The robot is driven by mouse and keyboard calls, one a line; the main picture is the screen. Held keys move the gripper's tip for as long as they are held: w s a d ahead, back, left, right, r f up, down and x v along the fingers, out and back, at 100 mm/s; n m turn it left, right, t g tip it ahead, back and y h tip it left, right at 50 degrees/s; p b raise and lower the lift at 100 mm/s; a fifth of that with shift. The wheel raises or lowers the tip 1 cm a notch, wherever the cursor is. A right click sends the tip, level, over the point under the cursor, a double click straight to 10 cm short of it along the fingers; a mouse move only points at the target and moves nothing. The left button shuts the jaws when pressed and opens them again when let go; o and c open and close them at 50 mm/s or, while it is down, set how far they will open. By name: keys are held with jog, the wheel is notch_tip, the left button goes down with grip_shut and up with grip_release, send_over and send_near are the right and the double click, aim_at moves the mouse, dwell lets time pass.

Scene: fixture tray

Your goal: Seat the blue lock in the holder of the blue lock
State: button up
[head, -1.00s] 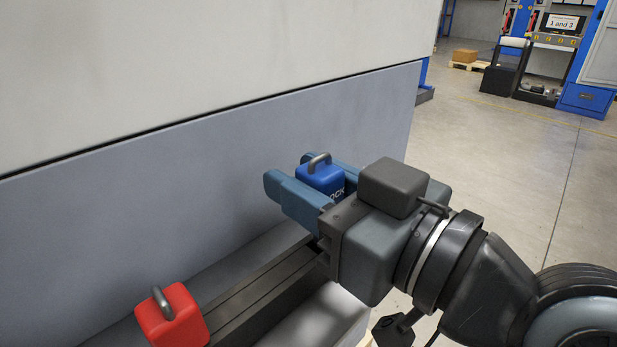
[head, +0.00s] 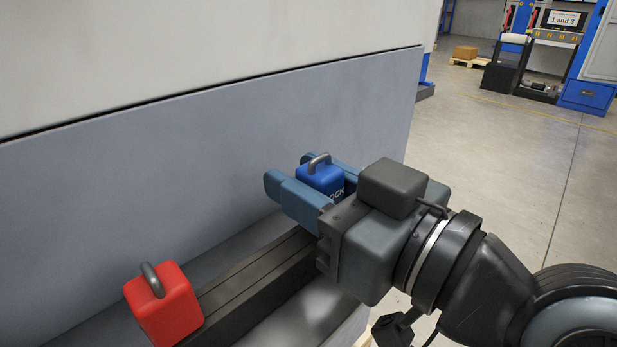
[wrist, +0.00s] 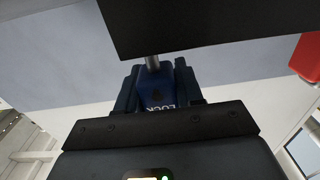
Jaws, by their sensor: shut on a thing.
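The blue lock (head: 321,179) is a blue block with a grey shackle on top and white lettering on its side. My gripper (head: 295,180) is shut on it, with one blue finger on each side, and the lock is upright. It also shows between the fingers in the wrist view (wrist: 156,88). The lock is at the far end of a dark rail (head: 262,275), near the grey panel. The fingers hide its lower part, so I cannot tell whether it touches the rail. I cannot make out the blue lock's holder.
A red lock (head: 165,308) stands at the near end of the dark rail; it also shows at the right edge of the wrist view (wrist: 306,57). A grey panel wall (head: 200,160) rises behind the rail. Open floor (head: 490,170) lies to the right.

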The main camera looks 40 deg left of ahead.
jog(key=shift+f+b, duration=0.7)
jog(key=shift+f, duration=0.2)
jog(key=o, duration=1.2)
jog(key=shift+s+d, duration=0.15)
jog(key=shift+d, duration=1.8)
jog(key=shift+s+d, duration=0.15)
jog(key=shift+d, duration=1.8)
